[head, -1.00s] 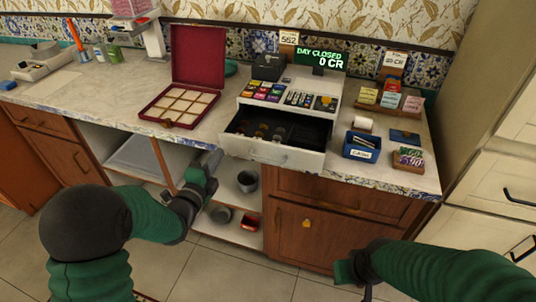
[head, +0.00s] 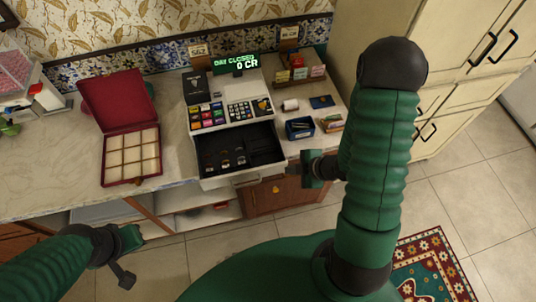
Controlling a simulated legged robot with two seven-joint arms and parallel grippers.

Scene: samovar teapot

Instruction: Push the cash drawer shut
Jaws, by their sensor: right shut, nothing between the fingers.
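The cash drawer (head: 216,183) juts out open from the white cash register (head: 228,112), above the counter's front edge. Its black inside shows several coins in compartments. A handle sits on its pale front. My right gripper (head: 296,169) is shut and empty, just right of the drawer front and seemingly apart from it; its fingertips are small and dark here. My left gripper (head: 126,258) is low at the left, in front of the counter and away from the drawer. I cannot tell whether its fingers are open.
An open red box (head: 146,182) with pale compartments stands left of the register. A blue box (head: 300,129), a paper roll (head: 290,105) and a card rack (head: 299,74) are to its right. Below are open shelves and a wooden cabinet (head: 272,198). A patterned rug (head: 436,262) lies at lower right.

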